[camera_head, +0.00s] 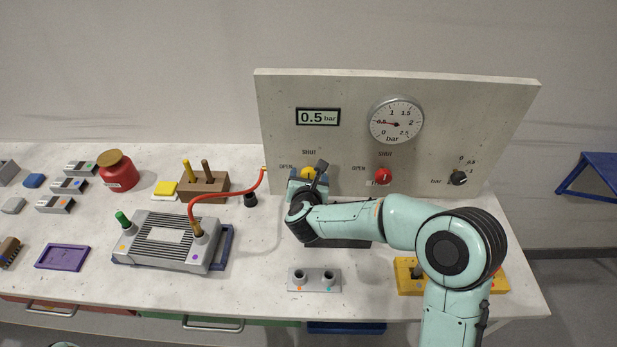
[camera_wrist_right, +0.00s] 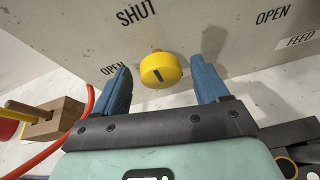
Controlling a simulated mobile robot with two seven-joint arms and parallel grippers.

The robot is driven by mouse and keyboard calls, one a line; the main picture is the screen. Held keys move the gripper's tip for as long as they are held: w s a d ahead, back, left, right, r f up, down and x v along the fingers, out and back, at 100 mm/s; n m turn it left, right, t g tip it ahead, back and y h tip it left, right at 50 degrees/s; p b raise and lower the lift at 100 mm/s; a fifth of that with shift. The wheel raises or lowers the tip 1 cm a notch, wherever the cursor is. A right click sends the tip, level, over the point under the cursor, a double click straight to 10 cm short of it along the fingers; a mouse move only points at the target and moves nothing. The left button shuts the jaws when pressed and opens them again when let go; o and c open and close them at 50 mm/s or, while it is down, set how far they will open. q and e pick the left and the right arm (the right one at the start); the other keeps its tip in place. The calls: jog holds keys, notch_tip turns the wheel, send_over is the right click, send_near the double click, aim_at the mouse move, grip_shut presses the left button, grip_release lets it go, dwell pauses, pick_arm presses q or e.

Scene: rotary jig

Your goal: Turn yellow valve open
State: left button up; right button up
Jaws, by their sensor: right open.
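The yellow valve (camera_head: 308,174) is a round knob on the upright panel (camera_head: 350,90), between the words SHUT above and OPEN at its left. In the right wrist view the yellow valve (camera_wrist_right: 160,70) shows a short dark mark on its face. My right gripper (camera_wrist_right: 160,66) is open, with one blue finger on each side of the knob and a visible gap to both. In the head view my right gripper (camera_head: 309,180) is at the panel and partly hides the knob. My left gripper is not in view.
A red valve (camera_head: 384,176) and a black knob (camera_head: 459,177) sit farther right on the panel. A red hose (camera_head: 235,191) runs from a grey box (camera_head: 170,240) toward the panel, left of my gripper. A wooden block (camera_head: 205,187) with pegs stands at left.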

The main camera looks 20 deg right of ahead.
jog(key=c, duration=1.1)
jog(key=shift+o, duration=0.2)
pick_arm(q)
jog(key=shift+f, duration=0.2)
